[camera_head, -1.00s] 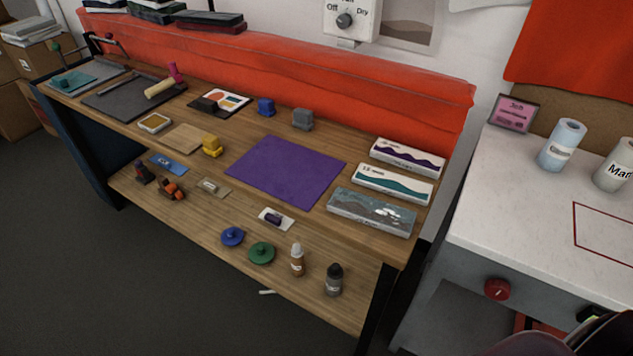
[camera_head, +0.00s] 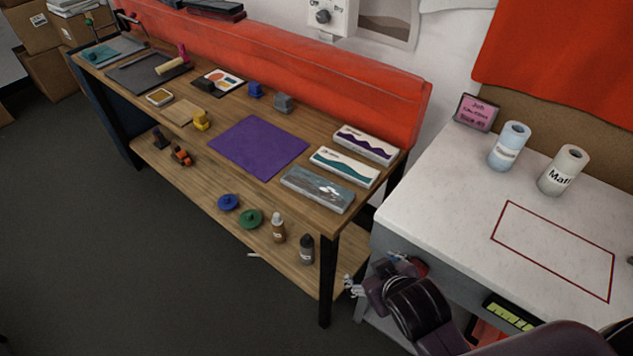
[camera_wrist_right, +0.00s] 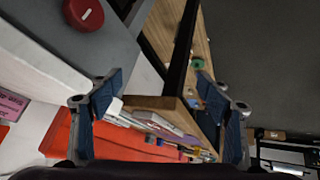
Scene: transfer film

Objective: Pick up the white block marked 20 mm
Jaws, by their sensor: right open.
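Three long blocks lie at the right end of the wooden bench. The back one is white with a purple wave (camera_head: 366,145), the middle one is white with a teal wave (camera_head: 344,167), and the front one is grey-blue with a mottled top (camera_head: 317,189). Their markings are too small to read, so I cannot tell which says 20 mm. My right gripper (camera_head: 373,271) is open and empty, below and right of the blocks, beside the white counter. In the right wrist view its fingers (camera_wrist_right: 165,103) frame the bench end, with the blocks partly visible beyond. My left gripper is not in view.
A purple mat (camera_head: 258,147) lies left of the blocks. The bench's end leg (camera_head: 326,280) and the white counter (camera_head: 450,220) flank my right gripper. A red knob (camera_wrist_right: 84,14) is close in the wrist view. Bottles and discs stand on the lower shelf.

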